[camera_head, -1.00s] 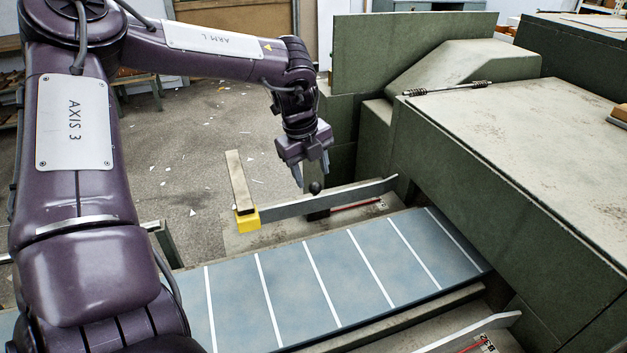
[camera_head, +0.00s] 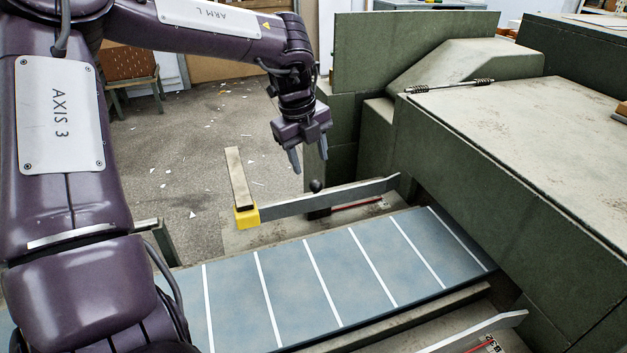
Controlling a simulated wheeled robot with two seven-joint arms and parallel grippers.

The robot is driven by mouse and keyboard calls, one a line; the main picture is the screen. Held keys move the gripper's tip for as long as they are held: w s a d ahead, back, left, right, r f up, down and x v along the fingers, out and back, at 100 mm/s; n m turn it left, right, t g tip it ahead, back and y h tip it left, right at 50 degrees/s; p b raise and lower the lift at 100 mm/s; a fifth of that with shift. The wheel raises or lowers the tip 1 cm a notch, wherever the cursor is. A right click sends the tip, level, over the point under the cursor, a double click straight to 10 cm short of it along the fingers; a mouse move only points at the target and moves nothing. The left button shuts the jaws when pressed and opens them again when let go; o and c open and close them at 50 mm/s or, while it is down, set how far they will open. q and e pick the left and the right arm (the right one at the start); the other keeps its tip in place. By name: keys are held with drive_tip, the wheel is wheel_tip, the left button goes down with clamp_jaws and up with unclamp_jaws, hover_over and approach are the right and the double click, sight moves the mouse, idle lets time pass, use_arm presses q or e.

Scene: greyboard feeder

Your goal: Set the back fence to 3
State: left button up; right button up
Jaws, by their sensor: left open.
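The back fence (camera_head: 350,194) is a grey metal bar along the far side of the blue belt. A black ball knob (camera_head: 316,186) stands at its middle, and a red line (camera_head: 357,204) shows on the plate just behind the belt, to the right of the knob. Any figures on that scale are too small to read. My left gripper (camera_head: 309,165) points down above the fence, close over the knob but apart from it. Its two fingers are spread with nothing between them. My right gripper is not in view.
The blue belt (camera_head: 330,270) with white cross lines runs into the green machine housing (camera_head: 520,170) at right. A front fence (camera_head: 480,332) with a partly visible scale lies at the bottom right. A yellow block (camera_head: 246,216) sits at the back fence's left end.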

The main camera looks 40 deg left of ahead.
sight(314, 181)
use_arm(q)
drive_tip(key=f, duration=0.3)
drive_tip(key=w+f, duration=0.1)
drive_tip(key=f, duration=0.3)
drive_tip(key=shift+w+d+f, duration=0.1)
drive_tip(key=shift+w+d, duration=0.1)
clamp_jaws()
